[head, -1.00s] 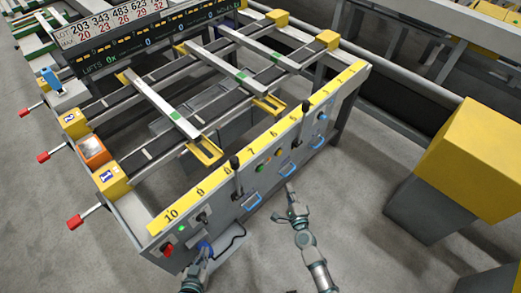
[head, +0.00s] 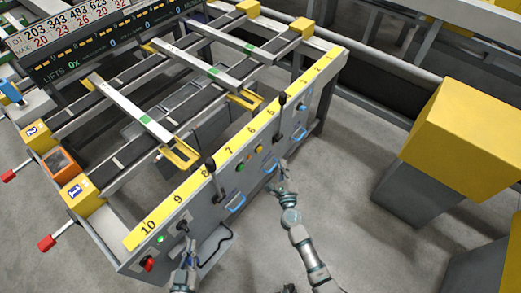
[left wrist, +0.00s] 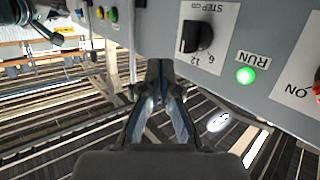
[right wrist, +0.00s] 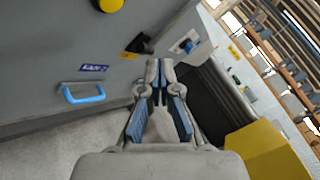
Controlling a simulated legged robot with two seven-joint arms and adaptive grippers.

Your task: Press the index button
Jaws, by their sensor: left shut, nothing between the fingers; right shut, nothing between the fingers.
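The control panel (head: 228,205) is the grey front face of the runout table. It carries a green button (head: 240,168) and a yellow button (head: 258,149); small buttons (left wrist: 112,14) also show at the top left of the left wrist view. I cannot read a label naming the index button. My left gripper (head: 187,248) is shut and empty, close to the panel's left part, below the black STEP knob (left wrist: 197,37) and lit RUN lamp (left wrist: 246,75). My right gripper (head: 283,167) is shut and empty, near the panel's right half; contact is unclear. A yellow button (right wrist: 110,4) shows in the right wrist view.
Black levers (head: 211,164) and blue handles (head: 235,204) stick out from the panel. A red knob (head: 147,264) is at its left end. A yellow box (head: 462,130) on a grey post stands at right. Grey floor (head: 360,240) is free in front.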

